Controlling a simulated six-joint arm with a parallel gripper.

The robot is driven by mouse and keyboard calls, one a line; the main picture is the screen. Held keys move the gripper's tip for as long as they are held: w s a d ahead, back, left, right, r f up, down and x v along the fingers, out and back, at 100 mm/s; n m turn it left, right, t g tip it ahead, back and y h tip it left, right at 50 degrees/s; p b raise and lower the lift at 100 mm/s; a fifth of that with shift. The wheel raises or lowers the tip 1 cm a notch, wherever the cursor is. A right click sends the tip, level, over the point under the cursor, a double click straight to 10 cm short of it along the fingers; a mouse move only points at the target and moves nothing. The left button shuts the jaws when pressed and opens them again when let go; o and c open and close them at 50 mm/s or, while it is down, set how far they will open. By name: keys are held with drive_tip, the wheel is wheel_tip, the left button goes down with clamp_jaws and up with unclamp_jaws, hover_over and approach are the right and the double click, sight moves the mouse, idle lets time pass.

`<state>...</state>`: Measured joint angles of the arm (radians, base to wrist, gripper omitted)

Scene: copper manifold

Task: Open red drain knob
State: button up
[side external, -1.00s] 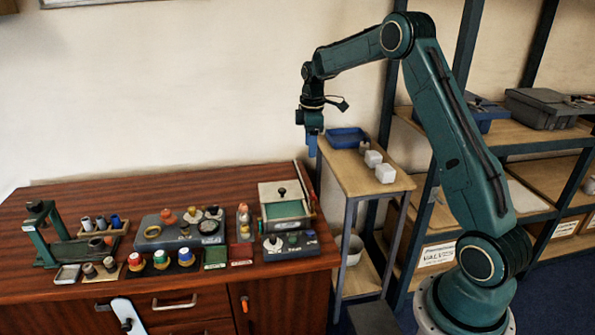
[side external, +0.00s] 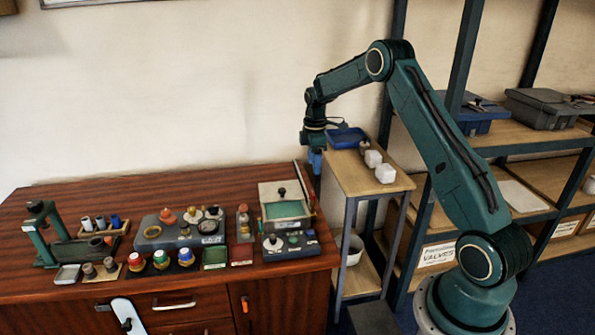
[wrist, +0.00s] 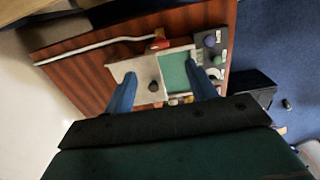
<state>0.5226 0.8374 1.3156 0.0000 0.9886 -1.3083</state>
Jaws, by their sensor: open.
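A small red part (wrist: 158,44), which may be the red drain knob, shows at the end of a pale pipe (wrist: 95,48) in the wrist view. I cannot make it out clearly in the side view, where the pipe (side external: 303,187) runs along the right side of the bench. My gripper (side external: 316,165) is in the air above and behind the bench's right end, pointing down. In the wrist view my gripper (wrist: 162,88) is open and empty, its two blue fingers wide apart. The red part appears beyond the fingertips, and nothing touches it.
A box with a green inside and a pale lid (side external: 271,190) stands beside the pipe, with a grey knob panel (side external: 290,246) in front. Several knobs, caps and trays fill the wooden bench (side external: 160,195). A side shelf (side external: 355,180) holds a blue tray (side external: 346,138) and white blocks.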

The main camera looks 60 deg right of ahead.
sight(313, 193)
wheel_tip(313, 193, down, 11)
idle(0.5)
drive_tip(key=c, duration=1)
